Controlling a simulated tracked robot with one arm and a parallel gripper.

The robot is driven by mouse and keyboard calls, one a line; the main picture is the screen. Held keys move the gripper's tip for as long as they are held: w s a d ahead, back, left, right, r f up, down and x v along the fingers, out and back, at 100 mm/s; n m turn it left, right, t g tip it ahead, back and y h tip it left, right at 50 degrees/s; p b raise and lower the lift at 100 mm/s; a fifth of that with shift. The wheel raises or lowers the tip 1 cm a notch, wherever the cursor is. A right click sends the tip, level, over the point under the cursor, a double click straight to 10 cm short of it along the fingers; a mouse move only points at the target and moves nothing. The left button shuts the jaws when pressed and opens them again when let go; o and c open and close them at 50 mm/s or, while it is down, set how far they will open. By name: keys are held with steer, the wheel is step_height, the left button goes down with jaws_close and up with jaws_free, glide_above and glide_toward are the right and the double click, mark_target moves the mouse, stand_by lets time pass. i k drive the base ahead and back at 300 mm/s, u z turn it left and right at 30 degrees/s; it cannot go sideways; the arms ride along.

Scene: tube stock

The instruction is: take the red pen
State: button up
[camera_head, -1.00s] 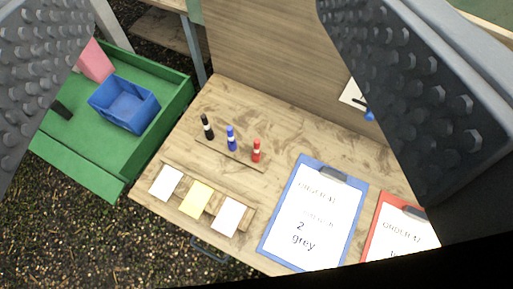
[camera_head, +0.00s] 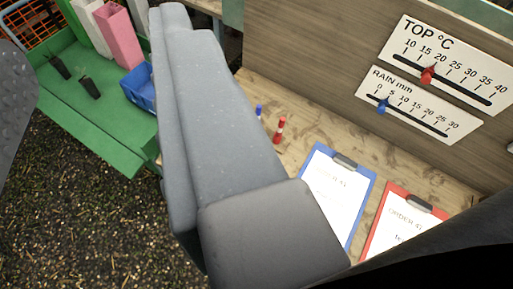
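The red pen (camera_head: 279,129) stands upright on the wooden desk, with a white band around it. It shows just right of my gripper's right-hand finger. The blue pen (camera_head: 259,111) stands behind and left of it, partly hidden by that finger. The black pen is not visible. My gripper (camera_head: 100,105) is open, with one grey finger at the left edge and the other large across the middle. No object shows held between the fingers.
A blue clipboard (camera_head: 318,197) and a red clipboard (camera_head: 374,229) lie on the desk to the right. A wooden back panel (camera_head: 310,50) carries two gauges. A green tray (camera_head: 88,128) at left holds a blue bin (camera_head: 139,88), a pink block (camera_head: 119,38) and dark small items.

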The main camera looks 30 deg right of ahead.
mark_target(281, 125)
steer(key=u, duration=0.65)
steer(key=k, duration=0.85)
steer(key=u, duration=0.6)
steer(key=i, duration=1.9)
steer(key=z, duration=1.35)
steer(key=i, duration=1)
steer(key=z, duration=0.6)
